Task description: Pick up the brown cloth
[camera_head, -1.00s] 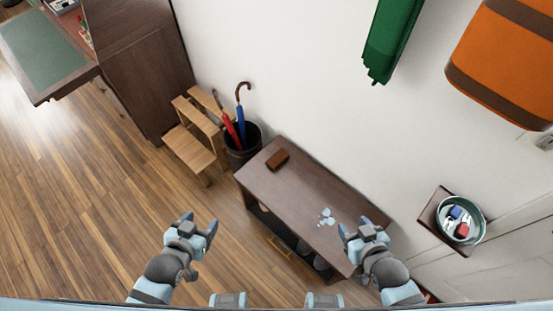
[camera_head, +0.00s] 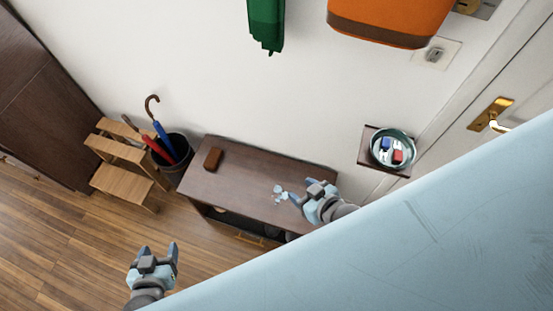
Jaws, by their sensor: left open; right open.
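A small brown block-shaped thing (camera_head: 213,158) lies at the left end of the dark wooden bench top (camera_head: 240,180). It is the only thing that fits the brown cloth, though I cannot make out fabric. My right gripper (camera_head: 302,190) is open and empty over the right part of the bench, beside a pale blue-white patch (camera_head: 281,194), well to the right of the brown thing. My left gripper (camera_head: 158,250) is open and empty over the floor, in front of the bench and below left of the brown thing.
A bin with umbrellas (camera_head: 172,173) and a wooden step stool (camera_head: 122,180) stand left of the bench. A bowl of small items (camera_head: 393,149) sits on a wall shelf at right. A green scarf (camera_head: 265,22) and orange bag (camera_head: 388,20) hang above. The bench's middle top is clear.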

